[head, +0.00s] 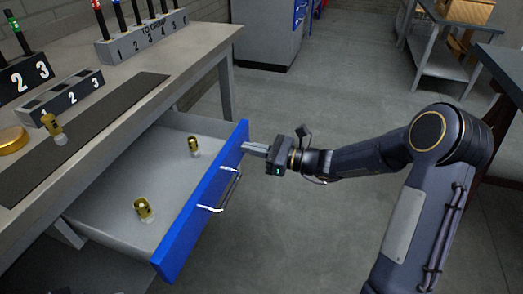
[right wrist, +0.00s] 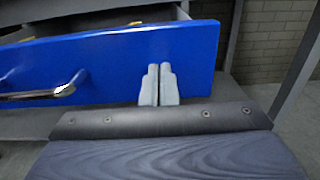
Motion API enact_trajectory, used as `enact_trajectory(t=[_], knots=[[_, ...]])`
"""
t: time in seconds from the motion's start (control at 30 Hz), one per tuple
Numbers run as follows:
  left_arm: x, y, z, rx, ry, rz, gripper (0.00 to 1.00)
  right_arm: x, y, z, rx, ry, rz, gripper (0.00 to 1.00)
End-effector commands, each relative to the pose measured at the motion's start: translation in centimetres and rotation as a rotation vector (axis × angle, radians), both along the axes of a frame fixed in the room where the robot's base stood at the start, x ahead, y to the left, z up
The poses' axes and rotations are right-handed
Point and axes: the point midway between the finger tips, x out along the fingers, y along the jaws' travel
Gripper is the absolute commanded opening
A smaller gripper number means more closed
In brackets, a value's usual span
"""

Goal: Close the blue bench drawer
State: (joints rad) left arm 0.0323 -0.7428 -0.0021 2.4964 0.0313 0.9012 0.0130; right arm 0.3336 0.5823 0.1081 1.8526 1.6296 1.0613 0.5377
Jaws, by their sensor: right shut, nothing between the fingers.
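The blue bench drawer (head: 205,215) stands pulled out from under the workbench, with a silver bar handle (head: 222,190) on its blue front. Two small brass-coloured parts lie in it, one farther back (head: 193,146) and one nearer (head: 142,208). My right gripper (head: 246,147) is shut and empty, its fingertips at the far end of the drawer front, beside the handle. In the right wrist view the shut fingers (right wrist: 159,84) point at the blue front (right wrist: 115,60), right of the handle (right wrist: 45,92); I cannot tell whether they touch it. My left gripper is not in view.
The workbench top (head: 150,50) holds numbered racks, a dark mat (head: 80,140), a brass-coloured part (head: 53,127) and a round gold piece (head: 12,140). Floor to the right of the drawer is open. A grey cabinet (head: 268,30) and another bench (head: 440,60) stand farther back.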

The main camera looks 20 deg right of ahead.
Motion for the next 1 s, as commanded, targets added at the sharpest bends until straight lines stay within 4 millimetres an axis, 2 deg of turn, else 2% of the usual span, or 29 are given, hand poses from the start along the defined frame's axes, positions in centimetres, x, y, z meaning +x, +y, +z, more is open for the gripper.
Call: enact_trajectory(t=[0.4, 0.6, 0.8, 1.0], knots=[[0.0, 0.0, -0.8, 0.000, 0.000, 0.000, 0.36, 6.0, 9.3, -0.1, 0.002, -0.002, 0.005, 0.00], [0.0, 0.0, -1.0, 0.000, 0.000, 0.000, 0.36, 8.7, 13.3, -0.1, 0.002, 0.000, 0.004, 0.00], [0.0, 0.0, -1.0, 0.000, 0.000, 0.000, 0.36, 10.7, 16.1, 0.0, 0.002, -0.001, 0.002, 0.00], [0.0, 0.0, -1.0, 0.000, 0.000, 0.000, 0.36, 11.8, 17.6, 0.0, -0.001, -0.001, 0.002, 0.00]])
